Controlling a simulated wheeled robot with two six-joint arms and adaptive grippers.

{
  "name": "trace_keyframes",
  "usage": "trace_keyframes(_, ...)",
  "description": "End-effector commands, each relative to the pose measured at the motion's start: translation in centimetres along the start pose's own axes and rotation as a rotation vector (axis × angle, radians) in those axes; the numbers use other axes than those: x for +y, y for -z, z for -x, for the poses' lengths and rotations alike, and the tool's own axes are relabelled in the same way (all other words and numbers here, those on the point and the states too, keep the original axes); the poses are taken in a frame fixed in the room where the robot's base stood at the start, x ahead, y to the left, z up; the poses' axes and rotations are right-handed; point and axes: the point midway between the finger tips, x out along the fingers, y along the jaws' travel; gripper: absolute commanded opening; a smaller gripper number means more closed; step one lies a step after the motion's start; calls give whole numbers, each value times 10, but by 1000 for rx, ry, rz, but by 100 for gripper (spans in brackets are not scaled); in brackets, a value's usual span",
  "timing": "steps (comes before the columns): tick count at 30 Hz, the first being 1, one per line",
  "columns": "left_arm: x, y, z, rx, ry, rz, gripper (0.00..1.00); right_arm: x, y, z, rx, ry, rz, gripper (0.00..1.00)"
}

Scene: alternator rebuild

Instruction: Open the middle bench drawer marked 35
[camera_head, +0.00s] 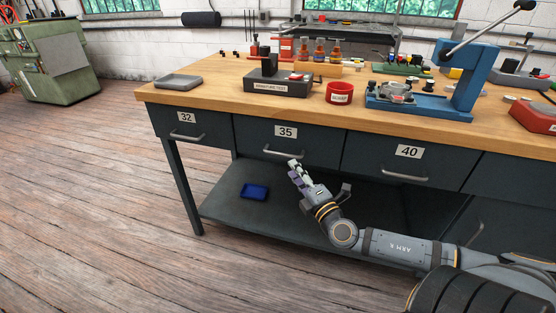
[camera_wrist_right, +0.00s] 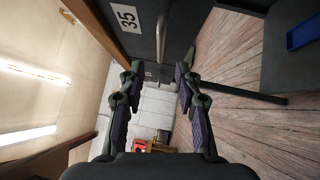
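The middle drawer (camera_head: 256,137) is dark grey, bears a white label 35 (camera_head: 286,131) and looks shut, flush with its neighbours. Its bar handle (camera_head: 283,153) is on the lower front. The label also shows sideways in the right wrist view (camera_wrist_right: 126,17), with the handle (camera_wrist_right: 161,38) above the gap between my fingertips. My right gripper (camera_head: 294,168) is just below and right of the handle in the head view. Its fingers stand apart in the wrist view (camera_wrist_right: 159,74), with nothing between them. I cannot tell whether a finger touches the handle. My left gripper is out of view.
Drawer 32 (camera_head: 181,118) is left and drawer 40 (camera_head: 395,165) right, both shut with similar handles. The wooden bench top (camera_head: 215,98) overhangs them. A lower shelf (camera_head: 222,211) with a blue tray (camera_head: 255,191) lies below. The floor in front is clear.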

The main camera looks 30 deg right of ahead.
Motion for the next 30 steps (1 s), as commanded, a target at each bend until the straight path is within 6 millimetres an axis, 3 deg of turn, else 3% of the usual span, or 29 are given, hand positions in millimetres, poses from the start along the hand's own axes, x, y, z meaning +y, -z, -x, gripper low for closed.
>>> trace_keyframes(1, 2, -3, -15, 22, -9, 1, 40, -4, 1, -9, -1, -8, -4, 34)
trace_keyframes(5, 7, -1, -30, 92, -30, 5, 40, -4, 0, -34, -6, -8, -7, 34)
trace_keyframes(13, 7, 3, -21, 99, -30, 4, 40, 2, -2, -77, -6, -1, -8, 34)
trace_keyframes(26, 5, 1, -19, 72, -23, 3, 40, 0, 0, -89, 1, -1, -2, 34)
trace_keyframes(30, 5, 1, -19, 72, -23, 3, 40, 0, 0, -89, 1, -1, -2, 16)
